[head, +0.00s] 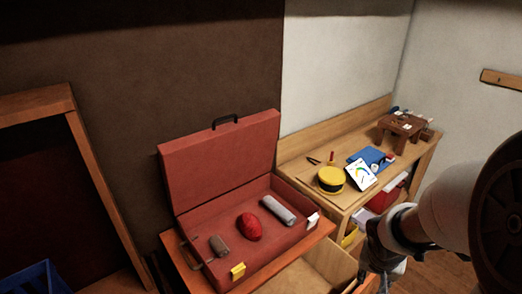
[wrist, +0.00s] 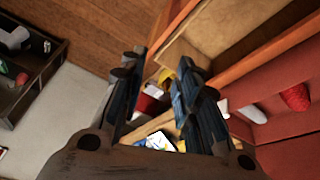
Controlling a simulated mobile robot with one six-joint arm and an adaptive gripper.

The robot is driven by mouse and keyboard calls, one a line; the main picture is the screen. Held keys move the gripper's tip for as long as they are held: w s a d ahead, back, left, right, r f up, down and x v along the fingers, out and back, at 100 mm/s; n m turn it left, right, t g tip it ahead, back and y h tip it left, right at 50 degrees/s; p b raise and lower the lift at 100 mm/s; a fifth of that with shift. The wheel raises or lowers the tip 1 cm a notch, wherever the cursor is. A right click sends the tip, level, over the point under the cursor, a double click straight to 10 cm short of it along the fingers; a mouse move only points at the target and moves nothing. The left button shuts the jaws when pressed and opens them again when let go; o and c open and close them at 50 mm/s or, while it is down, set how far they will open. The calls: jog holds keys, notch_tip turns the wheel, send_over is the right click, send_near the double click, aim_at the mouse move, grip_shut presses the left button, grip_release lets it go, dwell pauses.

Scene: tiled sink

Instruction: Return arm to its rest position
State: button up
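My gripper (head: 368,270) hangs at the lower right of the head view, at the end of my pale arm, in front of the wooden workbench and right of the red suitcase. In the wrist view, my gripper's (wrist: 162,75) two dark fingers stand apart with nothing held between them. The bench's things show in the background of that gap. Part of my arm is cut off by the right edge of the head view.
An open red suitcase (head: 213,170) holds a red oval item (head: 248,227), a grey roll (head: 278,209) and a grey-brown item (head: 219,246). The workbench (head: 298,172) carries a yellow round tin (head: 331,180), a blue cloth and a small brown stool (head: 402,128). A blue crate (head: 35,280) stands lower left.

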jog(key=s+a+r+n+t+y, duration=0.1)
jog(key=s+a+r+n, duration=0.5)
jog(key=s+a+r, duration=0.7)
notch_tip(320, 180, up, 2)
jog(key=s+y, duration=0.1)
jog(key=s, duration=0.1)
jog(key=shift+s+a+r+t+y, duration=0.25)
jog(key=shift+s+a+t+y, duration=0.05)
jog(key=shift+s, duration=0.1)
